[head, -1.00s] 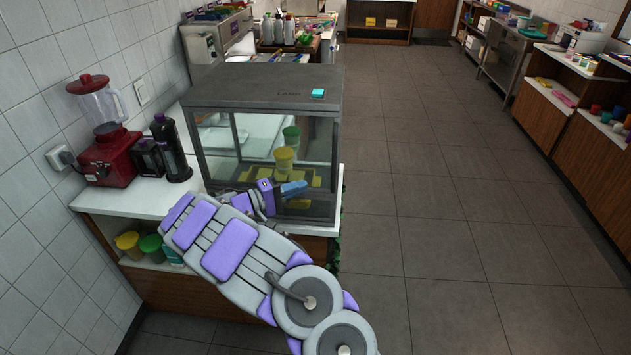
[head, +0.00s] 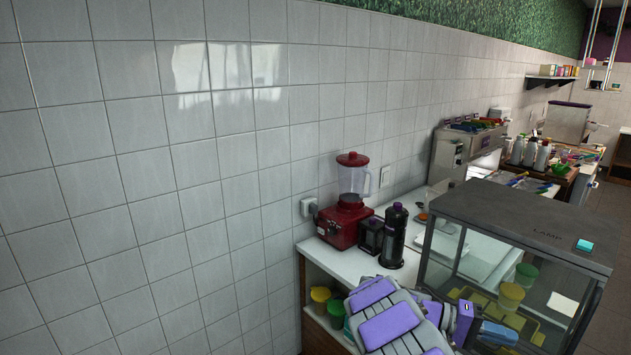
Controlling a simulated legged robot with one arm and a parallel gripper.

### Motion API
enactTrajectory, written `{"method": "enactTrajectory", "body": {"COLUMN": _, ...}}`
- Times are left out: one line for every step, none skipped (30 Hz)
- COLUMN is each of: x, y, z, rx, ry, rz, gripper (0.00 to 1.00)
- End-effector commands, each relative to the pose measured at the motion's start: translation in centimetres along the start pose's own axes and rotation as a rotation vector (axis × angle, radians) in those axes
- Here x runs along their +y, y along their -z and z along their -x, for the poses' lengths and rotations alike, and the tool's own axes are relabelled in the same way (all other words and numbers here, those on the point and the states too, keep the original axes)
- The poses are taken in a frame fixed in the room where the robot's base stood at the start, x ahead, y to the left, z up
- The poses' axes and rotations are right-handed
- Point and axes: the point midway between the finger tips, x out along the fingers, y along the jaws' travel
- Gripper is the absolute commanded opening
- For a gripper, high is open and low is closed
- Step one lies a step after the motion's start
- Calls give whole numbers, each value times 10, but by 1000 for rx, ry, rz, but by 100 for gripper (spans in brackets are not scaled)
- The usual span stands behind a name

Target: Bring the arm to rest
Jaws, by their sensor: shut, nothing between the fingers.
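My purple and grey arm comes up from the bottom edge in the head view. My gripper (head: 498,333), with blue-grey fingers, is in front of the glass of the display case (head: 552,237). It is shut and empty. I cannot tell whether it touches the glass. The lower part of the arm is cut off by the picture's edge.
A red blender (head: 342,225), a small black appliance (head: 371,235) and a dark bottle (head: 393,235) stand on the white counter (head: 350,262). Yellow and green tubs (head: 320,294) sit on the shelf below. A tiled wall (head: 160,180) fills the left.

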Motion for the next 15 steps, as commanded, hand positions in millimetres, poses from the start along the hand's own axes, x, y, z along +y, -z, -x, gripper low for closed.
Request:
{"method": "enactTrajectory", "body": {"x": 13, "y": -13, "z": -6, "rx": -25, "ry": 30, "rz": 1, "gripper": 0}}
{"method": "enactTrajectory", "body": {"x": 18, "y": -20, "z": -9, "rx": -38, "ry": 50, "rz": 5, "gripper": 0}}
{"method": "enactTrajectory", "body": {"x": 24, "y": -30, "z": -13, "rx": -56, "ry": 79, "rz": 13, "gripper": 0}}
{"method": "enactTrajectory", "body": {"x": 28, "y": -39, "z": -15, "rx": -69, "ry": 100, "rz": 18, "gripper": 0}}
{"method": "enactTrajectory", "body": {"x": 32, "y": -48, "z": -17, "rx": -83, "ry": 124, "rz": 23, "gripper": 0}}
{"method": "enactTrajectory", "body": {"x": 36, "y": -58, "z": -20, "rx": -98, "ry": 155, "rz": 31, "gripper": 0}}
{"method": "enactTrajectory", "body": {"x": 39, "y": -66, "z": -22, "rx": -108, "ry": 181, "rz": 35, "gripper": 0}}
{"method": "enactTrajectory", "body": {"x": 42, "y": -75, "z": -23, "rx": -117, "ry": 208, "rz": 39, "gripper": 0}}
{"method": "enactTrajectory", "body": {"x": 44, "y": -86, "z": -24, "rx": -128, "ry": 244, "rz": 48, "gripper": 0}}
{"method": "enactTrajectory", "body": {"x": 46, "y": -95, "z": -24, "rx": -135, "ry": 271, "rz": 53, "gripper": 0}}
{"method": "enactTrajectory", "body": {"x": 48, "y": -104, "z": -24, "rx": -140, "ry": 300, "rz": 55, "gripper": 0}}
{"method": "enactTrajectory", "body": {"x": 48, "y": -116, "z": -22, "rx": -146, "ry": 340, "rz": 63, "gripper": 0}}
{"method": "enactTrajectory", "body": {"x": 50, "y": -125, "z": -20, "rx": -151, "ry": 368, "rz": 68, "gripper": 0}}
{"method": "enactTrajectory", "body": {"x": 50, "y": -135, "z": -18, "rx": -155, "ry": 397, "rz": 74, "gripper": 0}}
{"method": "enactTrajectory", "body": {"x": 49, "y": -147, "z": -16, "rx": -159, "ry": 437, "rz": 82, "gripper": 0}}
